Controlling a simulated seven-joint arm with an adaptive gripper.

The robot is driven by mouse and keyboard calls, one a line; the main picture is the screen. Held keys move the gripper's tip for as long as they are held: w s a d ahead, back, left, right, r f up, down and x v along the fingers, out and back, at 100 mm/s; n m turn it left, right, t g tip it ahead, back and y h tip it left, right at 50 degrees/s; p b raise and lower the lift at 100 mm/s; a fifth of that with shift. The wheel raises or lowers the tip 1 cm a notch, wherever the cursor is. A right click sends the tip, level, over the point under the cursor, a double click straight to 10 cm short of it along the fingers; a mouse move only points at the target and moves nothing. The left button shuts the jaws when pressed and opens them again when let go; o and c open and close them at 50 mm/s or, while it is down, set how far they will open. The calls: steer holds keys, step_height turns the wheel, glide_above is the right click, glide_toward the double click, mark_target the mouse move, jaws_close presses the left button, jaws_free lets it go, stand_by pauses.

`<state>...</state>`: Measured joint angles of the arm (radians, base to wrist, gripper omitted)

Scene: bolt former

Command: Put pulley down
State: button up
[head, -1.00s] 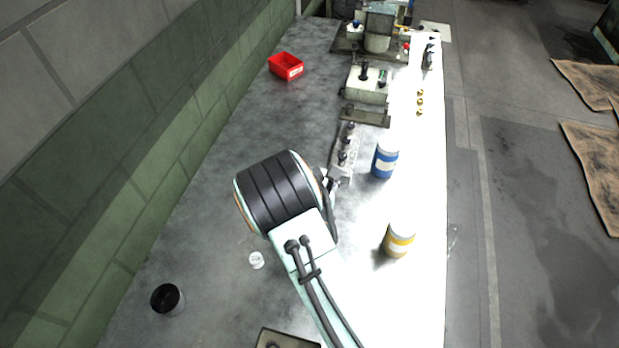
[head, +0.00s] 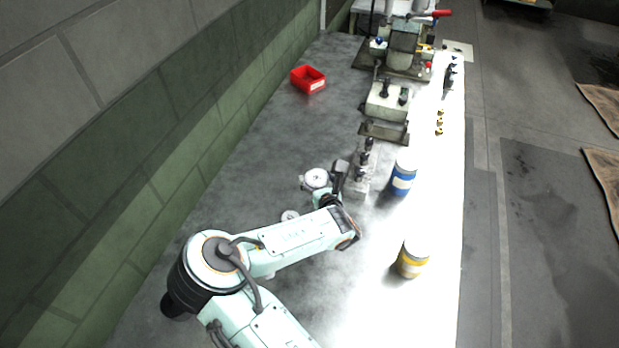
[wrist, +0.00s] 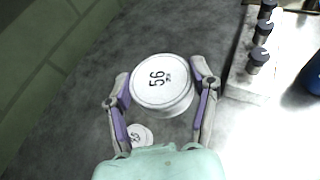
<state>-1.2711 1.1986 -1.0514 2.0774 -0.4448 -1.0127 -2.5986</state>
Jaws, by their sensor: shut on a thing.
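The pulley (wrist: 162,84) is a pale round disc with "56" on its top face. In the wrist view it sits between the two fingers of my gripper (wrist: 163,90), which are shut on its sides. In the head view the pulley (head: 316,177) shows at the left of my gripper (head: 322,190), over the grey bench. It looks raised above the bench, but the exact gap cannot be told. A second, smaller-looking pale disc (wrist: 140,135) lies on the bench below and nearer; it also shows in the head view (head: 290,216).
A block with several dark-topped pegs (head: 357,185) stands just right of my gripper. A red bin (head: 308,79) and machines (head: 388,102) stand farther back. Bench left of the pulley is clear.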

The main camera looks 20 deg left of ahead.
steer(key=w+a+f, duration=0.1)
steer(key=w+f, duration=0.1)
steer(key=w, duration=0.1)
steer(key=w+a+f, duration=0.2)
steer(key=f, duration=0.1)
steer(key=w+a+f, duration=0.1)
steer(key=w+f, duration=0.2)
steer(key=shift+w+a, duration=0.35)
steer(key=shift+f, duration=1.6)
steer(key=shift+f, duration=0.15)
steer(key=o, duration=1.2)
steer(key=shift+s+r, duration=0.1)
steer(key=shift+r, duration=0.1)
steer(key=v, duration=1.1)
steer(key=shift+s+d+r, duration=0.15)
steer(key=shift+s+r, duration=0.05)
steer(key=shift+s, duration=0.1)
